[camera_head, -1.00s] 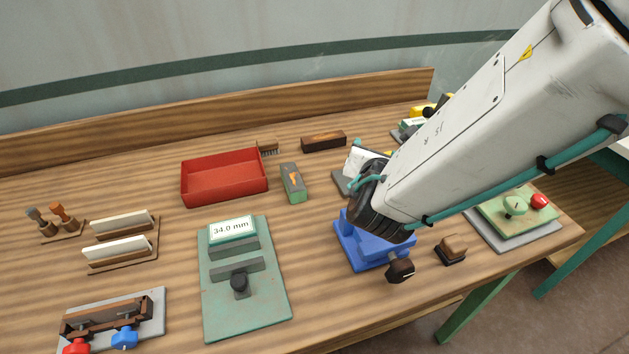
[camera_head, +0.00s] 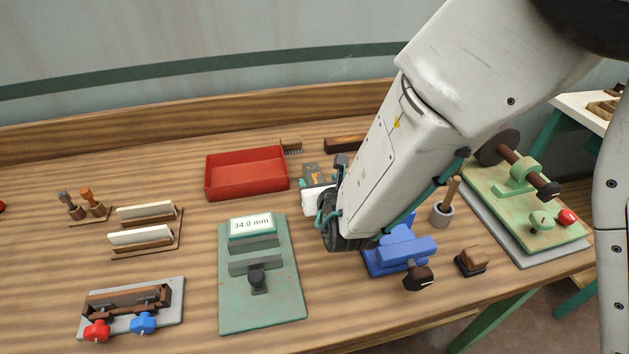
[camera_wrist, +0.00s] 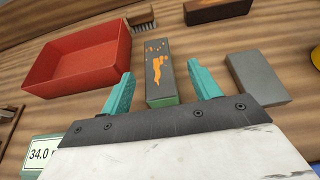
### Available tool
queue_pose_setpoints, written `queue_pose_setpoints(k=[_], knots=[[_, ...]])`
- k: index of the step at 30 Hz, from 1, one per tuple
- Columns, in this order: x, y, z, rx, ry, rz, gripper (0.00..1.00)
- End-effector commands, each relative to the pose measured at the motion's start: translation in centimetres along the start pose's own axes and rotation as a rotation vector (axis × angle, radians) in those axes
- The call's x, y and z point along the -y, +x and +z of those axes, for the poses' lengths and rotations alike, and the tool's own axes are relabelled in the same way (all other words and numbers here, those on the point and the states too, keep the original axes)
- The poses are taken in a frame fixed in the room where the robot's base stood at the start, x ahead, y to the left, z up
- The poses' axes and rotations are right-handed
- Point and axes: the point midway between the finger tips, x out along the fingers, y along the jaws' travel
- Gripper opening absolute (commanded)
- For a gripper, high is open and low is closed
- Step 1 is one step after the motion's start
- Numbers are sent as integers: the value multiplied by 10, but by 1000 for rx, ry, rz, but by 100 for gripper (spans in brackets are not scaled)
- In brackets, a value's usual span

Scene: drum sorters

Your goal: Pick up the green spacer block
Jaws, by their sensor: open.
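The green spacer block (camera_wrist: 159,72) has a dark grey top with worn orange marks and a green end face. It lies on the wooden bench in the wrist view, between the two teal fingertips of my gripper (camera_wrist: 160,82). The gripper is open and empty, one finger to each side of the block, with visible gaps. I cannot tell how far the fingers are above the bench. In the head view the block (camera_head: 311,170) is partly hidden by my gripper and arm.
A red tray (camera_head: 246,188) stands left of the block. A brush (camera_wrist: 140,20) and a dark wooden block (camera_wrist: 216,10) lie behind it. A grey block (camera_wrist: 259,78) lies close on the right. The green gauge plate (camera_head: 262,300) and blue vise (camera_head: 400,250) are nearer the front.

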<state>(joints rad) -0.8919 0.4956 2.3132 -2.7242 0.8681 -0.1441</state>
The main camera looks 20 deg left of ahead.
Motion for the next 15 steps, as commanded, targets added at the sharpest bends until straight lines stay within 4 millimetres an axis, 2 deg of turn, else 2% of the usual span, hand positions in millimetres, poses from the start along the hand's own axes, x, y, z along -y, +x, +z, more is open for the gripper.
queue_pose_setpoints(k=[9,15], knots=[[-3,44,0,0,1,-1,62],[-3,49,0,0,1,0,62]])
